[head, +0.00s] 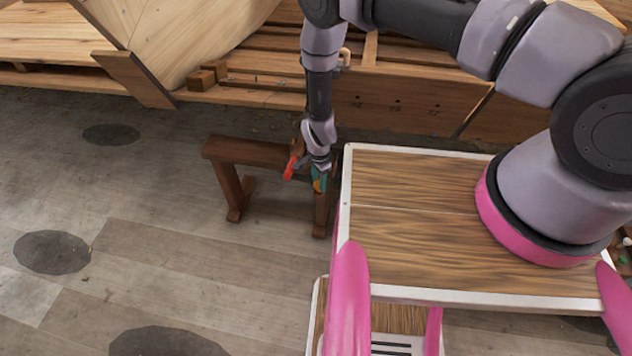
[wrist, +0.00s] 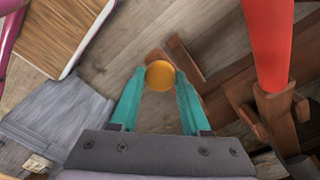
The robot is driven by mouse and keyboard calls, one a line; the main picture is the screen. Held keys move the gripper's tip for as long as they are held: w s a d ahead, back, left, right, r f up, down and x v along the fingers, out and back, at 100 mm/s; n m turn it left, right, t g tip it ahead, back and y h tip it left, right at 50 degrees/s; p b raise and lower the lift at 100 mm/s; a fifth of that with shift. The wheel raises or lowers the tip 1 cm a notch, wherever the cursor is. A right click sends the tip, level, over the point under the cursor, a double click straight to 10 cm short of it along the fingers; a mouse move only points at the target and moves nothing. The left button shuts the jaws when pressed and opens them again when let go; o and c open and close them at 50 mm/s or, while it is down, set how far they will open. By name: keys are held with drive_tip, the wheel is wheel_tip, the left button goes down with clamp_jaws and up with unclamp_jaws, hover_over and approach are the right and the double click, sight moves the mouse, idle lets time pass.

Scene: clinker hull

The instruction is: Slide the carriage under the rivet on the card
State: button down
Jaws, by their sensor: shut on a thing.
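My gripper (wrist: 160,78) has teal fingers, shut on a round orange-yellow knob (wrist: 159,76) between the fingertips. In the head view my gripper (head: 319,185) hangs down beside the right end of a low wooden trestle, and a bit of orange shows at its fingers. I cannot tell whether the knob belongs to the carriage. No card or rivet can be made out in either view; my gripper and arm hide part of the trestle's right end.
The wooden trestle (head: 245,152) stands on the plank floor. A red piece (head: 291,166) is close left of my gripper; it shows large in the wrist view (wrist: 267,45). The wooden hull (head: 400,100) is behind. The floor at left (head: 150,200) is clear.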

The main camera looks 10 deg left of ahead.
drive_tip(key=shift+c, duration=1.9)
unclamp_jaws()
wheel_tip(320, 180, up, 11)
drive_tip(key=shift+f, duration=0.1)
